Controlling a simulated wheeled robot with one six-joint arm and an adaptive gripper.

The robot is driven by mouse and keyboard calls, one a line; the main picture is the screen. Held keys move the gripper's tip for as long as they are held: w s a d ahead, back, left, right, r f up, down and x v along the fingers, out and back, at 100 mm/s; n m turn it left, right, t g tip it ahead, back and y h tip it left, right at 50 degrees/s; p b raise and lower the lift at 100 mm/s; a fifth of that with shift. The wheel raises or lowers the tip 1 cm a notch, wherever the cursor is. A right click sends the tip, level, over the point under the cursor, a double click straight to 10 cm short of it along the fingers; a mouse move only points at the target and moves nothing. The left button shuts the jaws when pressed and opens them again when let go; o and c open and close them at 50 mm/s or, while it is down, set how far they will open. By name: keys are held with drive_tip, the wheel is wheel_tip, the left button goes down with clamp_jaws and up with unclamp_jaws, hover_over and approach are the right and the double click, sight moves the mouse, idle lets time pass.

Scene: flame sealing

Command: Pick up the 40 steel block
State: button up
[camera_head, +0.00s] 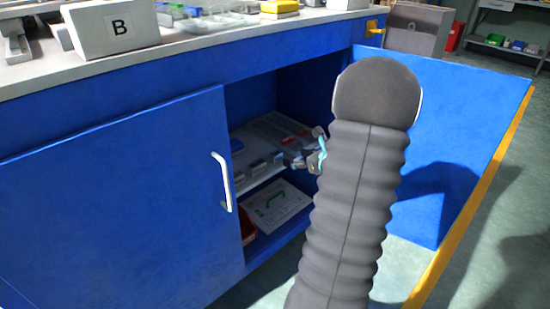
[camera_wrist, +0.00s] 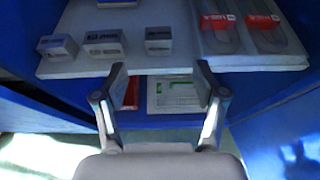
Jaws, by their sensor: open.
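Several grey steel blocks sit along the front of the shelf in the open cabinet: a left block (camera_wrist: 57,45), a wider middle block (camera_wrist: 95,44) and a right block (camera_wrist: 158,40). Their labels are too small to read, so I cannot tell which is the 40 block. The blocks also show small in the head view (camera_head: 258,166). My gripper (camera_wrist: 160,82) is open and empty, in front of the shelf edge, with the blocks beyond its fingertips. In the head view my gripper (camera_head: 318,150) is at the cabinet opening, partly hidden by my arm.
Clear packs with red labels (camera_wrist: 265,22) lie on the shelf's right. A blue-edged item (camera_wrist: 110,6) is behind the blocks. An open blue door (camera_head: 455,130) stands at right.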

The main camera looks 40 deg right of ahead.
sight(279, 156)
drive_tip(key=x, duration=1.1)
drive_tip(key=shift+s+a, duration=0.1)
clamp_jaws()
